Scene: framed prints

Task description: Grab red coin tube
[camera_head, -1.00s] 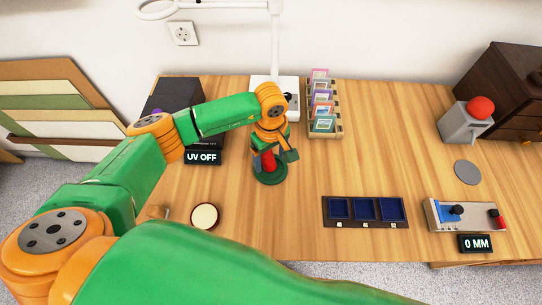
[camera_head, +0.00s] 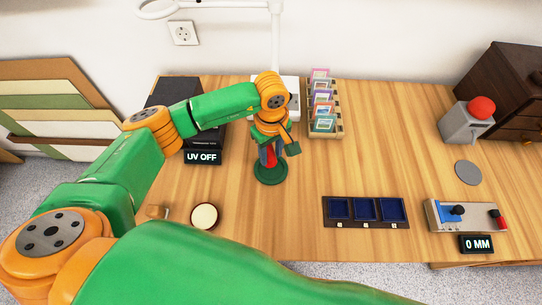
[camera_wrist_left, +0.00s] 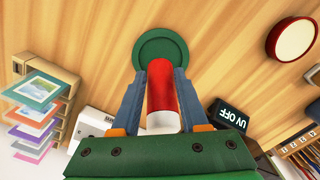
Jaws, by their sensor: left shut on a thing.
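The red coin tube (camera_wrist_left: 160,85) has a red body and a white end, and it stands between my left gripper's two blue-grey fingers (camera_wrist_left: 160,76) in the left wrist view. My left gripper (camera_head: 271,157) is shut on it. In the head view the tube (camera_head: 271,156) shows as a small red strip, partly hidden by the fingers and wrist. A round dark green base (camera_head: 270,175) lies on the table below the tube; it also shows in the left wrist view (camera_wrist_left: 160,45). My right gripper is not in view.
A rack of framed prints (camera_head: 322,105) stands right of the gripper. A black box with a UV OFF sign (camera_head: 202,158) is left. A blue-compartment tray (camera_head: 365,224), a grey device with a red knob (camera_head: 467,120) and a round white-topped disc (camera_head: 204,216) surround clear wood.

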